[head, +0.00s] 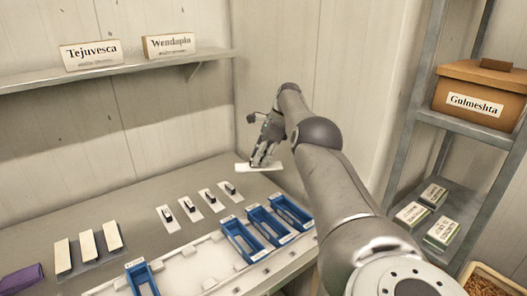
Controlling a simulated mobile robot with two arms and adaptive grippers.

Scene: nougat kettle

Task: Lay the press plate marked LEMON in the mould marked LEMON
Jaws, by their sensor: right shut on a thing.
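My right gripper (263,156) is shut on a flat white press plate (246,168) at the back right of the table; I cannot tell whether the plate touches the table. No marking on it can be read. Several blue moulds stand in front: one mould (130,271) apart at the left, and a left (230,244), middle (257,229) and right mould (283,209) close together. Their small labels are too small to read. More white press plates with dark handles (171,227) lie in a row behind the moulds. My left gripper is not in view.
A white tray (205,262) is under the moulds. Several pale blocks (88,247) and a purple cloth (20,281) lie at the left. A metal rack (447,122) with a box marked Gulmeshta (478,92) stands right. A wall shelf (130,71) hangs above the table.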

